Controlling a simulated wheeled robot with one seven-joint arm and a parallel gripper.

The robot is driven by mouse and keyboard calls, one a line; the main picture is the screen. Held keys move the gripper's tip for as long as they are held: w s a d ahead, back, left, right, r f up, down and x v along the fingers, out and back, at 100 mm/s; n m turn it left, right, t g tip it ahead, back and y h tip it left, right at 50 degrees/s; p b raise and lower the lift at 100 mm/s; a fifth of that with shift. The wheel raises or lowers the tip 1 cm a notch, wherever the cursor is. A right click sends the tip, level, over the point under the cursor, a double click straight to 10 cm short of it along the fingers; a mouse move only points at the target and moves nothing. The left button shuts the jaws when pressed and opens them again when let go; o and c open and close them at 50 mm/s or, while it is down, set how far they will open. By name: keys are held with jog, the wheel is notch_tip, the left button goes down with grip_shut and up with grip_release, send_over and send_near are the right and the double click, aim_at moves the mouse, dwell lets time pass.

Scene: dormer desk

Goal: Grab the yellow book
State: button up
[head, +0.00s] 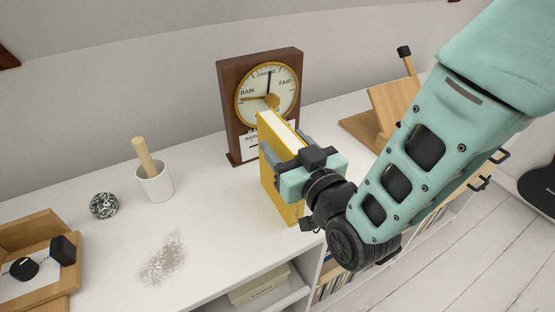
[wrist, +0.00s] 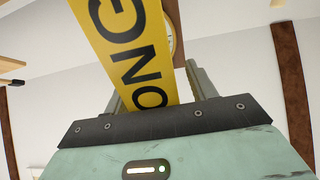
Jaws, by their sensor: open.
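The yellow book (head: 279,186) stands upright on the white shelf top, in front of the brown weather dial. In the wrist view the book (wrist: 128,45) shows its yellow spine with large black letters, tilted in the picture. My gripper (head: 283,163) is at the book, at about the upper half of its height. In the wrist view the fingers of my gripper (wrist: 160,92) stand apart, one on each side of the spine, with the book between them. Whether the fingers touch the covers cannot be told. My gripper hides part of the book in the head view.
The dial (head: 262,90) stands close behind the book. A wooden stand (head: 380,115) is to the right. A white mortar (head: 155,184) with pestle, a speckled ball (head: 104,205) and a wooden tray (head: 32,232) are to the left. A grey powder patch (head: 162,260) lies on the bare front area.

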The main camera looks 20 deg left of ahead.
jog(key=shift+c, duration=0.3)
grip_shut()
